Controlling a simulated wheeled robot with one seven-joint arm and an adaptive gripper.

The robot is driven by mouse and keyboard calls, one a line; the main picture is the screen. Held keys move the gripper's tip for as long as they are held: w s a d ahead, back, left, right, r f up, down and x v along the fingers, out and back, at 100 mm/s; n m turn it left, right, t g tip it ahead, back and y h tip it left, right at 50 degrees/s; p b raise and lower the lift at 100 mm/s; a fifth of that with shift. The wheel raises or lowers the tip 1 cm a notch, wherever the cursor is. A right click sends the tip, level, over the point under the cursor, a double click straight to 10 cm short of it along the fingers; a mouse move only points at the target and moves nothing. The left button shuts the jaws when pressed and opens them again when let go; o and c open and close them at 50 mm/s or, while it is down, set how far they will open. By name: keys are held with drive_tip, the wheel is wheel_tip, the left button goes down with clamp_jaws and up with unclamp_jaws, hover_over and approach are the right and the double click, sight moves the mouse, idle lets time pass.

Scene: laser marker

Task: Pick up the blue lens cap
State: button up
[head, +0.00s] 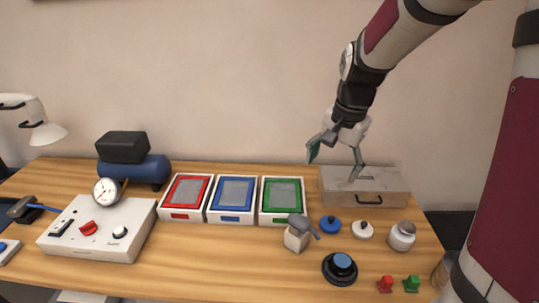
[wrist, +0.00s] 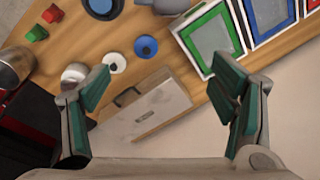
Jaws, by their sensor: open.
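The blue lens cap (head: 330,227) is a small round blue disc with a dark knob on top. It lies on the wooden table, left of a similar white cap (head: 362,232). In the wrist view the blue cap (wrist: 146,48) shows above the grey drawer box, with the white cap (wrist: 115,63) to its left. My gripper (head: 335,162) is open and empty, raised above the table near the back. In the wrist view its green-padded fingers (wrist: 161,88) are wide apart, with the box between them and the cap beyond.
The grey drawer box (head: 400,187) stands behind the caps. A green-framed tray (head: 280,217) and a grey-topped block (head: 298,237) are to the left. A black ring with a blue top (head: 340,268) lies in front. A lidded jar (head: 402,238) stands right.

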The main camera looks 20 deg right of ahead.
sight(332, 219)
drive_tip(key=w+d+f+m+g, duration=0.1)
drive_tip(key=w+d+f+m, duration=0.2)
drive_tip(key=f, duration=0.4)
drive_tip(key=w+d+f+m+g, duration=0.1)
drive_tip(key=w+d+f+m, duration=0.1)
drive_tip(key=d+f, duration=0.3)
drive_tip(key=f, duration=0.5)
drive_tip(key=f+p, duration=0.1)
drive_tip(key=f, duration=0.4)
drive_tip(key=a+f, duration=0.1)
drive_tip(key=f, duration=0.4)
drive_tip(key=shift+w+p, duration=0.2)
drive_tip(key=shift+p, duration=0.2)
drive_tip(key=c, duration=0.9)
